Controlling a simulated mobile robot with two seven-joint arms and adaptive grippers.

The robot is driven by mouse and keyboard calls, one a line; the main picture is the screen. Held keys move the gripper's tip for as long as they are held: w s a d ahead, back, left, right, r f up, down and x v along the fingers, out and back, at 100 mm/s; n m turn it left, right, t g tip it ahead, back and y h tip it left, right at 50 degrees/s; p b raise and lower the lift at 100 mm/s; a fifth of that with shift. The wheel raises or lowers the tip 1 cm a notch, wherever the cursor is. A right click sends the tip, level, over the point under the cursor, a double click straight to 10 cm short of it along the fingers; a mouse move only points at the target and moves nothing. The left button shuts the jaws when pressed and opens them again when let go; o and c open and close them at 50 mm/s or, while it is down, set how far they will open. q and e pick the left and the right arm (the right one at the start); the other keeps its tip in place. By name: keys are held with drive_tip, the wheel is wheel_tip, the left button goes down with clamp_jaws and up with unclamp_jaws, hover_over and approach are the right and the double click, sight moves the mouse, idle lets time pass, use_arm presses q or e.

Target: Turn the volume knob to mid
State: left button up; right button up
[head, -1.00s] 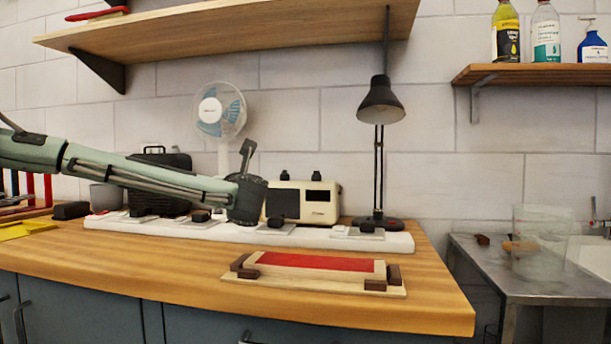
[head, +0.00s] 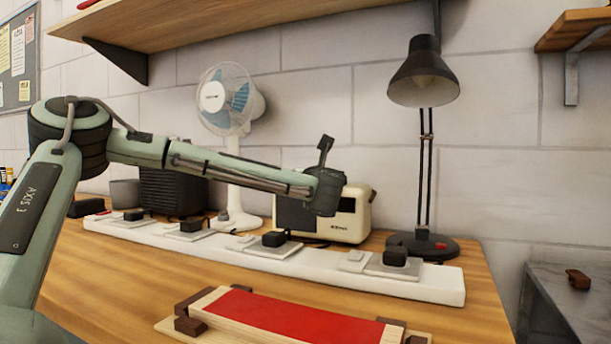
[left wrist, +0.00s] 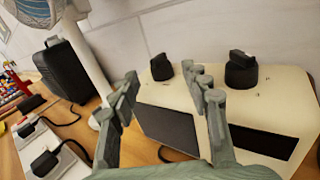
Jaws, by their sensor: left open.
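The cream radio (head: 361,209) stands at the back of the bench, partly hidden behind my left arm. In the left wrist view, two black knobs stand on its cream top: a smaller left knob (left wrist: 161,67) and a larger right knob (left wrist: 240,70). I cannot tell which one is the volume knob or read its setting. My left gripper (head: 325,150) is in front of the radio. In the left wrist view the left gripper (left wrist: 168,88) is open, its fingers apart and empty. The right finger is close to the larger knob in the picture; contact is not visible.
A white power strip (head: 300,263) with plugs runs in front of the radio. A fan (head: 228,100) stands left and a black lamp (head: 425,75) right. A red-topped wooden piece (head: 290,315) lies at the front. A shelf (head: 230,30) hangs above.

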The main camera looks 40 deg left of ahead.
use_arm(q)
drive_tip(key=shift+x, duration=2.75)
use_arm(e)
drive_tip(key=shift+s+d+f+g, duration=0.4)
drive_tip(key=shift+s+d+g, duration=0.1)
drive_tip(key=shift+s+d, duration=0.3)
drive_tip(key=shift+a, duration=0.1)
use_arm(q)
clamp_jaws()
